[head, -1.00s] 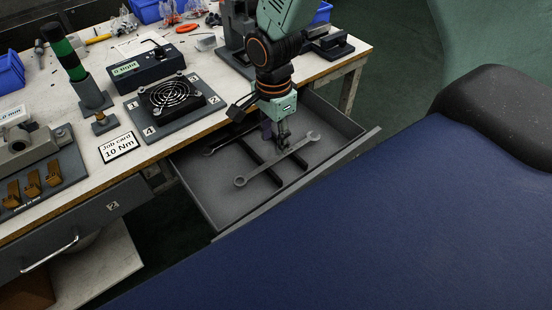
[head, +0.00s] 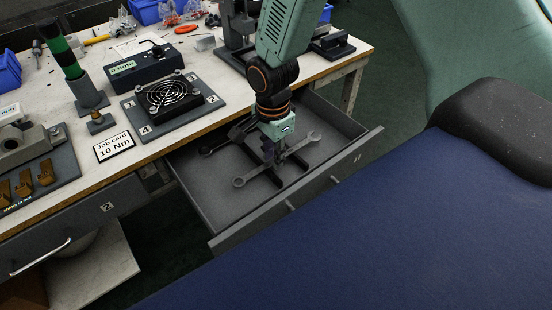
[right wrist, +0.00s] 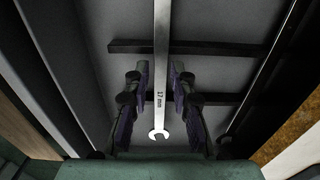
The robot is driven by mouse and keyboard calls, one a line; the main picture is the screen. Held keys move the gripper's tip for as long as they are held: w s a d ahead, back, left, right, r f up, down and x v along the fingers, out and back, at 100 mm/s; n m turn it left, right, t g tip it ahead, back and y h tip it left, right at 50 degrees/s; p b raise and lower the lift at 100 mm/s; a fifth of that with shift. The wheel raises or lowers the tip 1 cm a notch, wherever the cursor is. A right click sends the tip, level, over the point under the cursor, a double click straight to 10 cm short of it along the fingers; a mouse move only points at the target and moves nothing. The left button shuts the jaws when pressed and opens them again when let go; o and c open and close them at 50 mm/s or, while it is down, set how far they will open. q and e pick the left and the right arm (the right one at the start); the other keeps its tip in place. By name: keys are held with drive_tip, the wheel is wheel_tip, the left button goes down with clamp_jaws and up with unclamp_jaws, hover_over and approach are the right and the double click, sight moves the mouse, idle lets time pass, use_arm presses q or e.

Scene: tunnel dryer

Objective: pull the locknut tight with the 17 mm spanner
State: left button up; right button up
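The 17 mm spanner (head: 296,147) lies in the open drawer across dark divider bars. It also shows in the right wrist view (right wrist: 161,60), marked "17 mm", with an open jaw at the near end. My right gripper (head: 275,158) is down in the drawer over the spanner's middle. In the right wrist view its two fingers (right wrist: 160,88) stand on either side of the shank, with a gap on both sides, so it is open. My left gripper is not in view. I cannot make out the locknut with certainty.
A second spanner (head: 207,150) lies at the drawer's left, partly hidden. The drawer's front wall (head: 300,196) and the bench edge bound the space. On the bench are a fan plate (head: 170,98), a job card reading 10 Nm (head: 114,146) and a display box (head: 145,69).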

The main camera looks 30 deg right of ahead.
clamp_jaws()
drive_tip(key=shift+w, duration=0.1)
wheel_tip(320, 180, up, 10)
drive_tip(key=p, duration=0.3)
idle(0.4)
drive_tip(key=shift+c, duration=1.2)
unclamp_jaws()
clamp_jaws()
